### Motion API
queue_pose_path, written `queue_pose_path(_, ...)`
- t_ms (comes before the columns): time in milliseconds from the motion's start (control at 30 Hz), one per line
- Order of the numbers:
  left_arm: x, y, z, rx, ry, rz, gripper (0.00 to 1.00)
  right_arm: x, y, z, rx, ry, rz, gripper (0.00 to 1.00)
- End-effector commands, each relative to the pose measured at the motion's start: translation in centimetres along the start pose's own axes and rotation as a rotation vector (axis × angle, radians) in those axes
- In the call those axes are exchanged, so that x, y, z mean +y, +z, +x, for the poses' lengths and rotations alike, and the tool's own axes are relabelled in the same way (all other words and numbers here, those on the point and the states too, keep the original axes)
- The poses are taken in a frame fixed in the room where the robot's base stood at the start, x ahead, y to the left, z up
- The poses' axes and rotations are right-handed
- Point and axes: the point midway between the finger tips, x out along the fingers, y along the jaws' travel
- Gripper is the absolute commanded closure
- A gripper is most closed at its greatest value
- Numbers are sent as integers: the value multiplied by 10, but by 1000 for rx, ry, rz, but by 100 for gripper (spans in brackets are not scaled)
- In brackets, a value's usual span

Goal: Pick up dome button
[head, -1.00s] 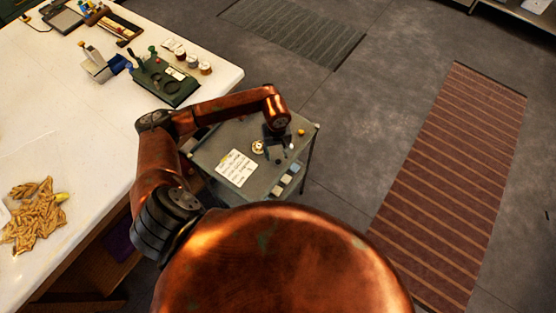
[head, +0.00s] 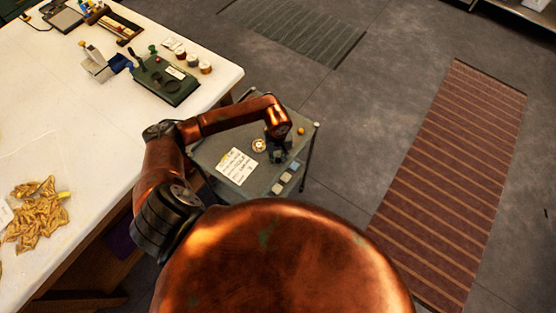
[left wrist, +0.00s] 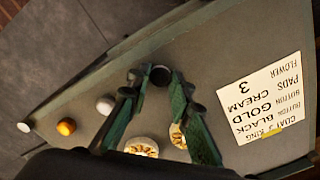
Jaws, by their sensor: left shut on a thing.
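My left gripper (head: 279,153) is low over the grey top of a small cart. In the left wrist view, its green fingers (left wrist: 159,80) are closed in on a small dark round piece (left wrist: 160,74), which looks like a dark dome button. I cannot tell whether it still touches the cart top. An orange round button (head: 301,131) sits just beyond the gripper; it also shows in the left wrist view (left wrist: 66,127). A pale round button (left wrist: 105,104) lies beside the fingers in the left wrist view. My right gripper is not in view.
The cart top (head: 213,151) also holds a written card (head: 237,167), a small dish of gold bits (head: 259,146) and several pads (head: 285,178). A white table (head: 90,130) with a green device (head: 165,80) stands to the left.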

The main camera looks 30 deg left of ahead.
Motion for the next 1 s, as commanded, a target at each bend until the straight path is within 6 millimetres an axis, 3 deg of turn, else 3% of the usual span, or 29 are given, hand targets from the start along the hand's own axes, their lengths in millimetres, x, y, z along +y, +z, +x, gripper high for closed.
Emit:
queue_pose_path(367, 0, -1, -3, 1, 0, 0, 91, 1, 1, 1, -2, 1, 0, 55)
queue_pose_path(600, 0, -2, -29, 6, 0, 3, 91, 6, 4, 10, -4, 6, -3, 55)
queue_pose_path(900, 4, 56, -94, 3, 3, 8, 91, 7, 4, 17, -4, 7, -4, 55)
queue_pose_path(1000, 6, 83, -103, 0, 3, 8, 91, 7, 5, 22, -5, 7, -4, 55)
